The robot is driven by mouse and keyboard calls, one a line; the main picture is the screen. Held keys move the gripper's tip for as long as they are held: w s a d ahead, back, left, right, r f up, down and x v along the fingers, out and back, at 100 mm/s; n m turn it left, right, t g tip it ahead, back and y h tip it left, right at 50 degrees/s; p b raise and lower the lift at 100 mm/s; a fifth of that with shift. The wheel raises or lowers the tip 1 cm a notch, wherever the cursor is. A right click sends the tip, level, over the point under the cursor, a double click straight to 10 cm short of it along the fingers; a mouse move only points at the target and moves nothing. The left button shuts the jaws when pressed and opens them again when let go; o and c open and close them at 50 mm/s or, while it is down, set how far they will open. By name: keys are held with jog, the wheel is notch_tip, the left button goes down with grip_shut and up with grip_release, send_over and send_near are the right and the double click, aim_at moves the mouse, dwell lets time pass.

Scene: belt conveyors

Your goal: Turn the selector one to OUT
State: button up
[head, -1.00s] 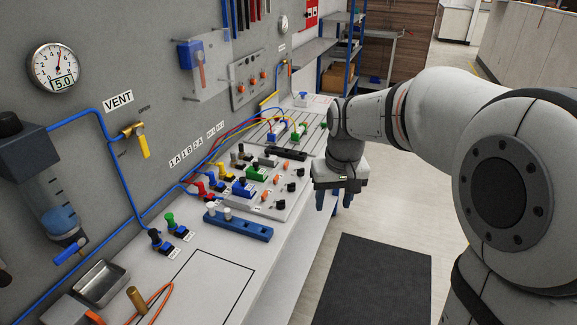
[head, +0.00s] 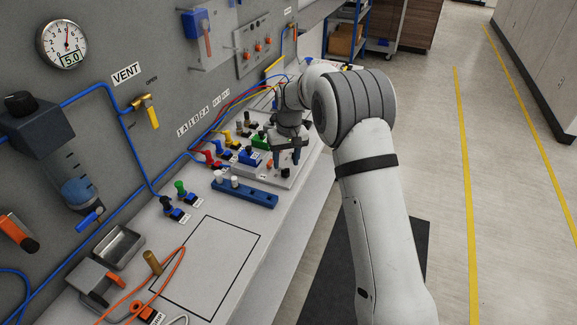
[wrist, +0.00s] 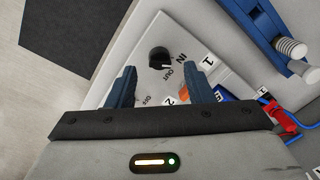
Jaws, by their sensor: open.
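In the wrist view, the black selector knob (wrist: 159,57) stands on a pale panel (wrist: 190,35). A "1" label, the words IN and OUT, and a "2" label are printed around it. A small pale mark shows on the knob's edge nearest OUT, but its exact setting is hard to read. My gripper (wrist: 159,68) is open, with one blue finger to either side and the knob just beyond the fingertips, not gripped. In the head view, my gripper (head: 287,160) points down over the panel's near corner, with a black knob (head: 286,173) just below it.
A blue rail (head: 245,194) with white pegs lies beside the panel. Blue, green and red parts (head: 250,155) with hoses stand close behind my gripper. A metal tray (head: 118,246) stands at left.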

aim_at(286, 169)
jog(key=shift+f, duration=1.7)
